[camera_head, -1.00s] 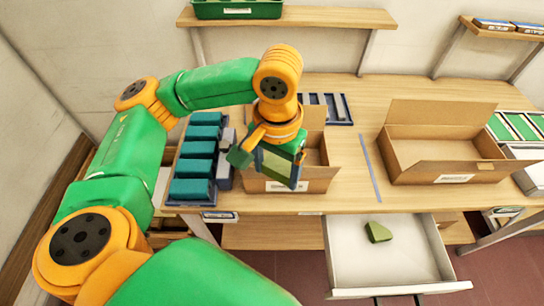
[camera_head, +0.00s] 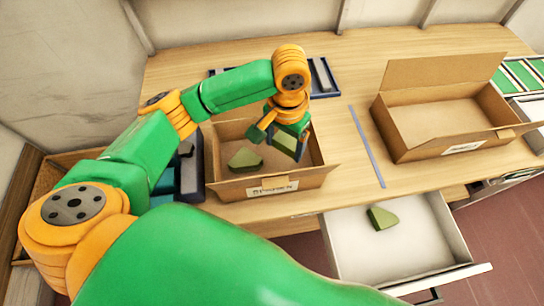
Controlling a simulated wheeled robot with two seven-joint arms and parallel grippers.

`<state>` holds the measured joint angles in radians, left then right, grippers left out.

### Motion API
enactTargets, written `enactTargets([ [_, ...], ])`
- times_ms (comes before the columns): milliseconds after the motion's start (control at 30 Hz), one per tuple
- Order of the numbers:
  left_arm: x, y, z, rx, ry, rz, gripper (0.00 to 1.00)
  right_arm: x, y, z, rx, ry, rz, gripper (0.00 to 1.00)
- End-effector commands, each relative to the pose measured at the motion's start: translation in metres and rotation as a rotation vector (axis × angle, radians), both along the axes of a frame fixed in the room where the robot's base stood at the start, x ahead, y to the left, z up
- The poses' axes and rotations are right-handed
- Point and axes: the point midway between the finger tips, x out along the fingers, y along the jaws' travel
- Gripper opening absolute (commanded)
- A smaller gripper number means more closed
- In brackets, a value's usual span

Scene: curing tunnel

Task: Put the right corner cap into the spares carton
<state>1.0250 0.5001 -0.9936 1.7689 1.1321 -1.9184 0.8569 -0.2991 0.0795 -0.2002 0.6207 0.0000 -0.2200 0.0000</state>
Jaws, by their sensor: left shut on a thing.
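My left gripper (camera_head: 285,138) is inside the opening of the left cardboard carton (camera_head: 272,186). It is shut on an olive-green corner cap (camera_head: 285,147), which the fingers partly hide. Another olive-green corner cap (camera_head: 245,160) lies on that carton's floor, left of the gripper. A third olive-green cap (camera_head: 382,217) lies in the open white drawer (camera_head: 350,258) below the table edge. A second open carton (camera_head: 440,124), to the right, looks empty. The labels are too small to read, so I cannot tell which carton is for spares. My right gripper is out of view.
A blue strip (camera_head: 366,146) lies on the wooden table (camera_head: 345,195) between the cartons. A dark tray (camera_head: 325,79) stands behind the left carton, and another tray with teal blocks is partly hidden by my left arm. Green panels (camera_head: 524,74) lie at the far right.

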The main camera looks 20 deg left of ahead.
Motion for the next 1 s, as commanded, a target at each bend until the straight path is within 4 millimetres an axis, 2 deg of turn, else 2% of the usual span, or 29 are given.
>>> enactTargets([
  [100,-0.001,0.001,-0.028,0.003,0.005,0.001,0.29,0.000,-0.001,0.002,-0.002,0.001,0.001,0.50],
  [333,-0.001,0.001,-0.072,0.003,0.003,0.001,0.29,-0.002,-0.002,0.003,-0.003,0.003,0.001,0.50],
  [433,-0.001,0.001,-0.079,0.002,0.000,-0.001,0.29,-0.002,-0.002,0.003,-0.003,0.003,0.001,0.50],
  [700,-0.001,0.001,-0.081,0.001,0.000,-0.001,0.29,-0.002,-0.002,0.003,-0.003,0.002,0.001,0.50],
  [733,-0.001,0.001,-0.081,0.002,-0.001,-0.001,0.83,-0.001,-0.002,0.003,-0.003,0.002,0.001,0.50],
  [800,-0.001,0.001,-0.081,0.002,-0.001,-0.001,1.00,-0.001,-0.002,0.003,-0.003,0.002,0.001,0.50],
  [1000,-0.001,0.001,-0.081,0.001,-0.001,0.000,1.00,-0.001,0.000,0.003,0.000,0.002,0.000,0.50],
])
